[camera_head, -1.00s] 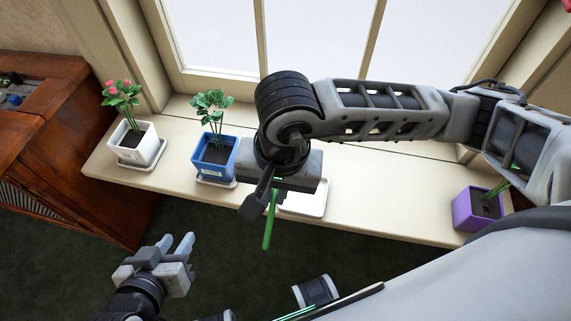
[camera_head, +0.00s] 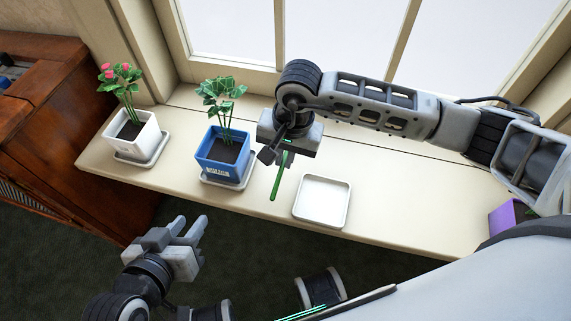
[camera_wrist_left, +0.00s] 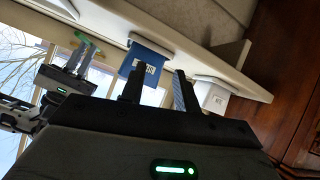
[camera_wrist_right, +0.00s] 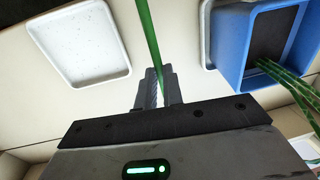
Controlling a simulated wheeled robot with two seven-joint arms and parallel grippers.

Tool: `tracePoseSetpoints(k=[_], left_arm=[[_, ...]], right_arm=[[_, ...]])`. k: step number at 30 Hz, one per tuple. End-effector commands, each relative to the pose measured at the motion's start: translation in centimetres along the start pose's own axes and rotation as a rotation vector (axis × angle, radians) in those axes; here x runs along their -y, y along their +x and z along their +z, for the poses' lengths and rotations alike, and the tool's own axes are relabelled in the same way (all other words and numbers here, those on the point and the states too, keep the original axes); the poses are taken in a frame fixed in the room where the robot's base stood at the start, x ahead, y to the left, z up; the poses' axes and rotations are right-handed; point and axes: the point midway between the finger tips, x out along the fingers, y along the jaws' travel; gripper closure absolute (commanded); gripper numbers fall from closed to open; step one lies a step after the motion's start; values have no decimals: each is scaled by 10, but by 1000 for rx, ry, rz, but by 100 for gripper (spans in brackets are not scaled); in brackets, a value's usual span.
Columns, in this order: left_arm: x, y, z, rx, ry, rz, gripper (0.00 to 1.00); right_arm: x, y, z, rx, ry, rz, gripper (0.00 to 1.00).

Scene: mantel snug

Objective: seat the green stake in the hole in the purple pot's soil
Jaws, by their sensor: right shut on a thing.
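My right gripper (camera_head: 281,158) is shut on the green stake (camera_head: 276,185) and holds it above the sill, between the blue pot and an empty white saucer. In the right wrist view the green stake (camera_wrist_right: 150,40) runs up from between the fingers (camera_wrist_right: 160,88). The purple pot (camera_head: 503,218) stands at the far right of the sill, mostly hidden behind my right arm; the hole in its soil is not visible. My left gripper (camera_head: 197,229) is open and empty, low in front of the sill at the left.
The blue pot (camera_head: 208,165) with a leafy plant stands close left of the stake. A white pot (camera_head: 148,142) with pink flowers is further left. The empty white saucer (camera_head: 322,200) lies on the sill (camera_head: 400,205), which is bare to its right. A wooden cabinet (camera_head: 75,130) stands at left.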

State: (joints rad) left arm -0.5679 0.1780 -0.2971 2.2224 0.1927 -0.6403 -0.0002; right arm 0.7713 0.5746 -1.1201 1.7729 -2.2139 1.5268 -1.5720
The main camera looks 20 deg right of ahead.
Motion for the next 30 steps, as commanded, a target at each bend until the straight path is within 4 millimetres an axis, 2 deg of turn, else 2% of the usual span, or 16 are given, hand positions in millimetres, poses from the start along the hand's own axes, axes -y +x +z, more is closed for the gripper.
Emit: tracePoseSetpoints(k=[7, 13, 16, 24, 25, 27, 30], left_arm=[[-1, 1, 0, -16, 0, 4, 68], [-3, 0, -5, -56, 3, 13, 68], [-4, -3, -10, -66, 11, 16, 68], [-3, 0, -5, -68, 12, 17, 68], [-4, -2, -7, -71, 12, 18, 68], [-4, -2, -8, -72, 11, 18, 68], [-4, -2, -8, -73, 12, 18, 68]], right_arm=[[0, 16, -13, -1, 1, -1, 100], [-4, 44, -10, 1, 0, 1, 100], [-3, 43, -11, -1, 0, -1, 100], [-4, 48, -11, -1, -1, 0, 100], [-4, 46, -11, -1, -1, 0, 83], [-4, 46, -11, -1, 0, 1, 70], [-4, 46, -11, -1, 0, 2, 70]])
